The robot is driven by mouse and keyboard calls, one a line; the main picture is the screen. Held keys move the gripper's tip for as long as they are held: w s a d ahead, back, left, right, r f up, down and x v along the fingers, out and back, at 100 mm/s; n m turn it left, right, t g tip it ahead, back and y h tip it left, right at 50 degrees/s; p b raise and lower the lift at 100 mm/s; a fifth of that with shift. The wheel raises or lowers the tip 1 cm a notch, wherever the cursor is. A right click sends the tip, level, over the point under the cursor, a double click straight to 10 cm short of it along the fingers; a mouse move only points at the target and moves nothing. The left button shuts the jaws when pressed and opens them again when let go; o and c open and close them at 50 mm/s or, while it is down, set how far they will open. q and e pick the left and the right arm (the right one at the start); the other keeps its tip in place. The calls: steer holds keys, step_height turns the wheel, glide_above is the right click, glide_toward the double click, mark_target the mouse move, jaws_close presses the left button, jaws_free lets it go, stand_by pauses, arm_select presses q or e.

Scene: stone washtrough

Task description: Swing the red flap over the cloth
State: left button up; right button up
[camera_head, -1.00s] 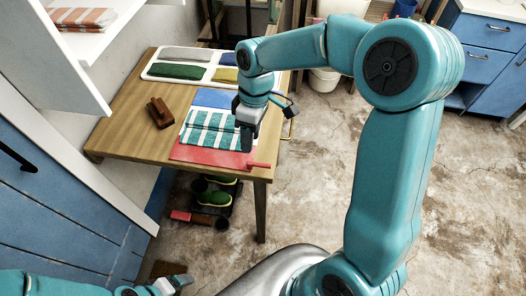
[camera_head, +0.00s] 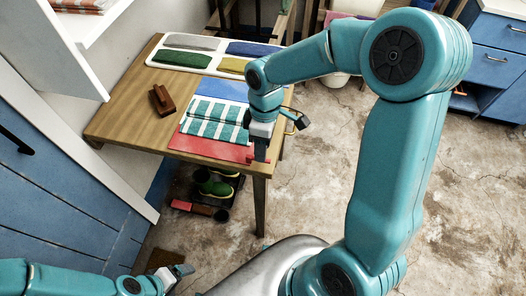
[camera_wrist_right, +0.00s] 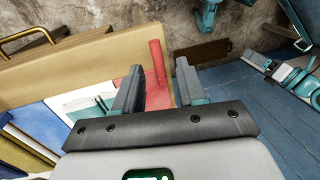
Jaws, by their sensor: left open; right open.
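The red flap (camera_head: 208,146) lies flat at the near edge of the table, beside the cloth. The cloth (camera_head: 215,121), white with green stripes, lies flat between the red flap and a blue panel (camera_head: 222,89). My right gripper (camera_head: 261,152) is open and points down at the flap's right end, hiding its handle in the head view. In the right wrist view, the red handle (camera_wrist_right: 157,62) shows in the gap between the open fingers; I cannot tell how deep it sits there. My left gripper (camera_head: 181,271) is open and empty, low and away from the table.
A white tray (camera_head: 205,67) with several folded coloured cloths lies at the table's back. A brown wooden block (camera_head: 161,100) sits on the left of the wooden table (camera_head: 120,122). Green shoes (camera_head: 215,187) stand below. A brass rail (camera_wrist_right: 27,36) runs along the table's side.

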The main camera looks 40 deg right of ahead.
step_height(320, 180, down, 2)
steer(key=shift+s+f, duration=0.15)
steer(key=shift+f, duration=0.3)
steer(key=shift+a, duration=0.1)
jaws_close()
